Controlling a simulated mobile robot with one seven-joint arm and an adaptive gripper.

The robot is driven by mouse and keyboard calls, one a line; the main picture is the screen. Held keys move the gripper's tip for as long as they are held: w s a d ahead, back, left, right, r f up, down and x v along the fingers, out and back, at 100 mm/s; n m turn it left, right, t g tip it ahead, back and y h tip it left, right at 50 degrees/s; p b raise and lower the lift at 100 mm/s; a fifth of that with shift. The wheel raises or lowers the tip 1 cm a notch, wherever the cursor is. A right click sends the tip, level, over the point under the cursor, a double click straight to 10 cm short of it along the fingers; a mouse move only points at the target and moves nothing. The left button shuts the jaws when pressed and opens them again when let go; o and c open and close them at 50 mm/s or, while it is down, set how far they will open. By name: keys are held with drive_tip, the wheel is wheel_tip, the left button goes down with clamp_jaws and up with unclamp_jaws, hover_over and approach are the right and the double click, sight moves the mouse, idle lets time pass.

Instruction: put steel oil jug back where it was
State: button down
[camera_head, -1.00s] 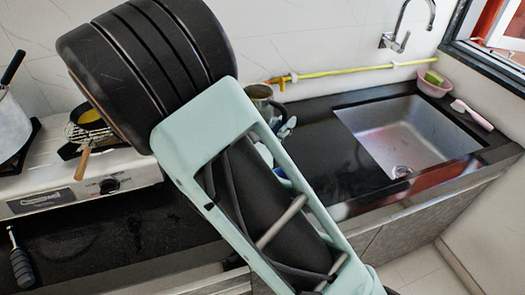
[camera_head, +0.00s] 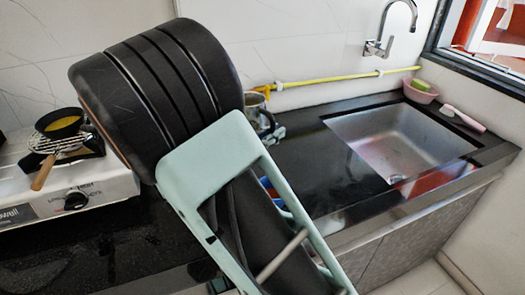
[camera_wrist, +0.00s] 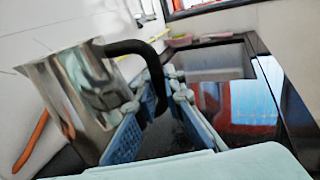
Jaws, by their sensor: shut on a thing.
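The steel oil jug (camera_wrist: 75,100), shiny with a curved black handle (camera_wrist: 150,62), fills the left of the wrist view. My gripper (camera_wrist: 170,78) has its blue and grey fingers on either side of the handle, shut on it. The jug looks roughly upright, slightly tilted in the wrist view. My arm hides the rest. I cannot tell whether the jug's base touches the counter.
The black counter (camera_head: 300,165) is clear between my arm and the sink (camera_head: 400,140). A white stove (camera_head: 85,195) with a small pan (camera_head: 58,124) on a rack stands left. A yellow pipe (camera_head: 340,76) runs along the wall. A pink basin (camera_head: 420,92) sits beyond the sink.

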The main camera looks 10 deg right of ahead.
drive_tip(key=shift+w+d+f+b, duration=0.1)
drive_tip(key=shift+w+f+b, duration=0.35)
drive_tip(key=shift+w+f, duration=1.15)
drive_tip(key=shift+w+a+f+b, duration=0.1)
drive_tip(key=shift+w+f+b, duration=0.3)
drive_tip(key=shift+w+f, duration=1.15)
drive_tip(key=shift+w+d+f+b, duration=0.1)
drive_tip(key=shift+w+f+b, duration=0.35)
drive_tip(key=shift+w+f, duration=1.15)
drive_tip(key=shift+s+f, duration=0.5)
drive_tip(key=shift+f, duration=0.1)
drive_tip(key=c, duration=2.5)
unclamp_jaws()
drive_tip(key=shift+f, duration=0.1)
drive_tip(key=o, duration=0.5)
